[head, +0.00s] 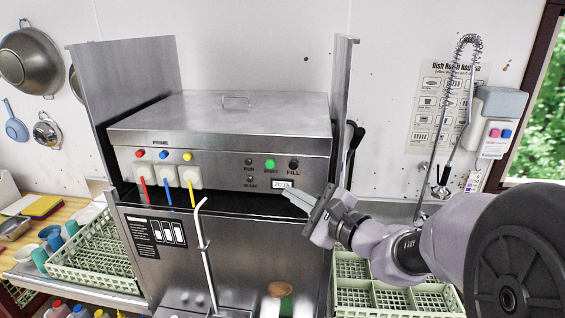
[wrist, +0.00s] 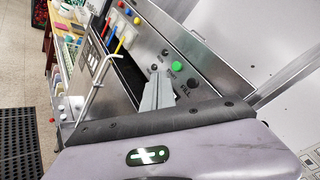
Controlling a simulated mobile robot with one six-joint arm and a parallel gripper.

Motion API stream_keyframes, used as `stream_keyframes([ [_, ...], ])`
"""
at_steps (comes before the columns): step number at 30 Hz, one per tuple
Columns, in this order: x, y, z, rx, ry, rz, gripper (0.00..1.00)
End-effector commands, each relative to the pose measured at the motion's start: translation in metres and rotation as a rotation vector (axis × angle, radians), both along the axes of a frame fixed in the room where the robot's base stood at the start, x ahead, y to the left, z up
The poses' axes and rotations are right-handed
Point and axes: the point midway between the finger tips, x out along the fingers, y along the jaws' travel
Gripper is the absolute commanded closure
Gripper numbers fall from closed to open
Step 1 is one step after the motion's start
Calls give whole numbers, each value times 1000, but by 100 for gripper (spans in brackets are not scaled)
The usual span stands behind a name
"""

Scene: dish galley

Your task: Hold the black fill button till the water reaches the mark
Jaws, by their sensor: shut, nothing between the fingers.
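The black fill button (head: 293,164) is at the right end of the steel machine's control panel, above the label FILL. It also shows in the wrist view (wrist: 192,83), to the right of my fingers. A lit green button (head: 270,164) is just left of it. My gripper (head: 300,191) is shut and empty, in front of the panel, below the fill button and beside the small display (head: 282,184). In the wrist view, my closed fingertips (wrist: 161,77) lie left of the fill button and appear apart from it. I see no water and no clear level mark.
Red, blue and yellow levers (head: 166,191) stand on the panel's left. A bent white pipe (head: 203,245) rises in front. Green dish racks (head: 95,262) flank the machine, and a spray hose (head: 460,90) hangs at right. A steel side panel (head: 342,110) stands right of the controls.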

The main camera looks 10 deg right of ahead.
Motion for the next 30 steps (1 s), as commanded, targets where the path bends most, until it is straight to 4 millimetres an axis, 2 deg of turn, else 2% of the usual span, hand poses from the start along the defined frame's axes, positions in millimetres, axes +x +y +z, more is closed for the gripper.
stream_keyframes([
  [5, 11, -3, 2, 0, 2, 1, 100],
  [18, 70, -22, 0, -1, 0, 2, 100],
  [24, 82, -26, 0, -1, 0, 2, 100],
  [30, 84, -27, 0, -1, 0, 2, 100],
])
